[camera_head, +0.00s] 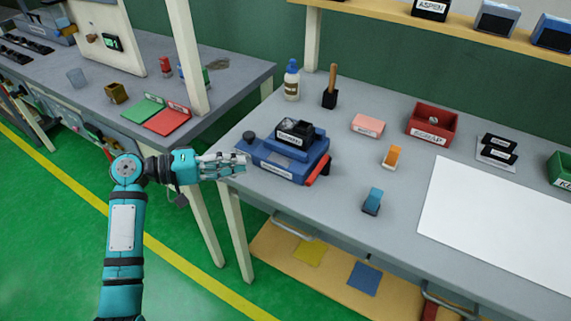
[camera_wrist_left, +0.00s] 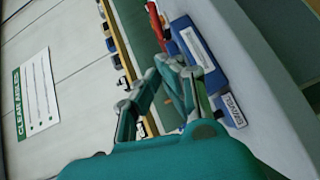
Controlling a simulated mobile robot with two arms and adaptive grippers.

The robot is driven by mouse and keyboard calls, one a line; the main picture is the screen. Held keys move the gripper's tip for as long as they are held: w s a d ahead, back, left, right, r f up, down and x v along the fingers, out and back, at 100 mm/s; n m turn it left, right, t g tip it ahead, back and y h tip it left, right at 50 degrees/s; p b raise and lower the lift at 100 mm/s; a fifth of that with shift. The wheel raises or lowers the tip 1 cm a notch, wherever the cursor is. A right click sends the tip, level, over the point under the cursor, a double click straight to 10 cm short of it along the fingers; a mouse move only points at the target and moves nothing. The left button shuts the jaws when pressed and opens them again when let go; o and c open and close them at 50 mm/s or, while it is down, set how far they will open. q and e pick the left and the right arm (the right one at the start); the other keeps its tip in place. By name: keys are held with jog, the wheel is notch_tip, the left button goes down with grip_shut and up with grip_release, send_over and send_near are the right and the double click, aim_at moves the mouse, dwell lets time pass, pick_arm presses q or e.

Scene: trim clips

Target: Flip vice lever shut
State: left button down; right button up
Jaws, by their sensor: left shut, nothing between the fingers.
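A blue vice (camera_head: 283,155) sits at the left front corner of the grey workbench, with a dark clip part (camera_head: 295,133) on its top. Its red lever (camera_head: 318,169) sticks out at the vice's right front side. The vice also shows in the left wrist view (camera_wrist_left: 197,55), with the red lever (camera_wrist_left: 158,22) beyond it. My left gripper (camera_head: 243,163) is shut and empty at the left end of the vice, away from the lever. I cannot tell whether its fingertips touch the vice. My right gripper is not in view.
A white bottle (camera_head: 291,80) and a wooden-handled tool in a black holder (camera_head: 330,88) stand behind the vice. An orange clip (camera_head: 391,157), a blue clip (camera_head: 372,201) and a red bin (camera_head: 432,122) are to the right. A white sheet (camera_head: 500,213) lies farther right.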

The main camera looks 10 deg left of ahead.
pick_arm(q)
jog(key=shift+p+x, duration=0.3)
jog(key=shift+x, duration=0.9)
jog(key=p+x, duration=0.1)
jog(key=x, duration=0.6)
jog(key=shift+d+r+p, duration=0.15)
jog(key=shift+r+p, duration=0.05)
jog(key=shift+p, duration=0.1)
jog(key=d, duration=0.2)
jog(key=d+f+p, duration=0.1)
jog(key=shift+s+d, duration=0.2)
jog(key=shift+s, duration=0.1)
jog(key=shift+s+d+f, duration=0.15)
jog(key=shift+s+d, duration=0.05)
jog(key=shift+d, duration=0.25)
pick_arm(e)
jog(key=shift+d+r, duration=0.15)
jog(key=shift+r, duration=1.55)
pick_arm(q)
jog(key=shift+s+p, duration=0.1)
jog(key=shift+p, duration=0.2)
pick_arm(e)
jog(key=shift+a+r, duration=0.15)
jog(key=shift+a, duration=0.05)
